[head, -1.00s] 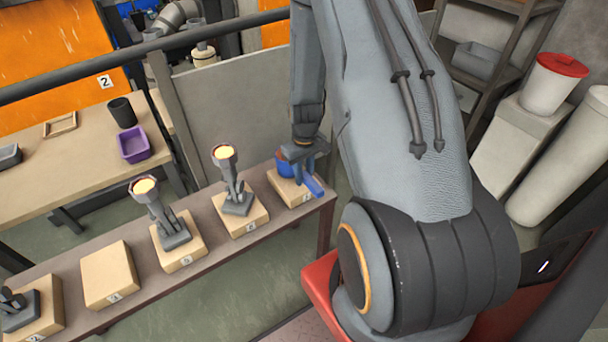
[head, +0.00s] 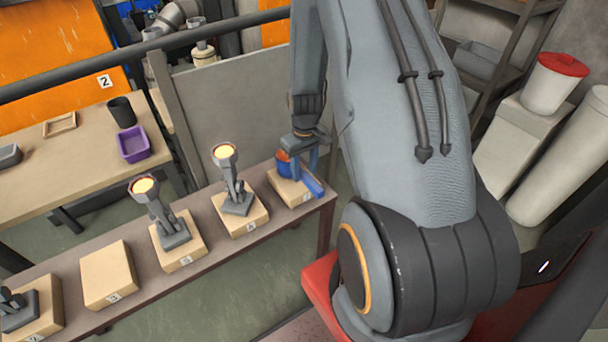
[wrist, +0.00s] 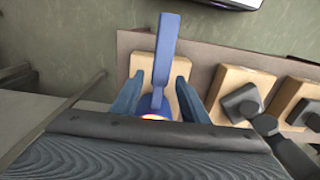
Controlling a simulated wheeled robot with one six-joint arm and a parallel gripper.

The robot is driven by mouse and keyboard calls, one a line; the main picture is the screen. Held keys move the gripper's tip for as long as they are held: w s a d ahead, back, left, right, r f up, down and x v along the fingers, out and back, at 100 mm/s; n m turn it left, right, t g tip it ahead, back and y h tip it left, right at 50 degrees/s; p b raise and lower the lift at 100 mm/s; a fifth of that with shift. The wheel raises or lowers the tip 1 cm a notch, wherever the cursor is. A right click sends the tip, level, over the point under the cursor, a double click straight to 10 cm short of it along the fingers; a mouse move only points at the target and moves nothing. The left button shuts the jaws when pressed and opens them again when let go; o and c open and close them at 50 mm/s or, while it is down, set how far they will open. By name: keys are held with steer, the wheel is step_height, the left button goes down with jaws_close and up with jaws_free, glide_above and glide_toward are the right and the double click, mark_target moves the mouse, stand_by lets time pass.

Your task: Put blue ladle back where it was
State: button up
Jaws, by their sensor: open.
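The blue ladle (head: 312,186) rests on the rightmost wooden block (head: 275,180) of the low bench, its handle reaching past the block toward the right. In the wrist view its handle (wrist: 165,50) points up the picture, and a bit of orange glow shows at its bowl end. My gripper (head: 305,162) is just above the ladle with its fingers pointing down. In the wrist view the open fingers (wrist: 156,88) stand on either side of the ladle, with gaps visible. The bowl is partly hidden by my gripper.
Two grey holders with glowing cups (head: 225,152) (head: 144,187) stand on neighbouring blocks. An empty block (head: 108,275) is further left, then a block with a dark grey holder (head: 18,308). A table with a purple bin (head: 133,145) and black cup (head: 122,112) is behind.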

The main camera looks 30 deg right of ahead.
step_height(320, 180, up, 9)
steer(key=s+a+r, duration=1.3)
steer(key=s+a, duration=0.2)
steer(key=a, duration=0.1)
steer(key=shift+a+b, duration=0.4)
steer(key=shift+b, duration=0.05)
steer(key=shift+s, duration=0.1)
stand_by(0.4)
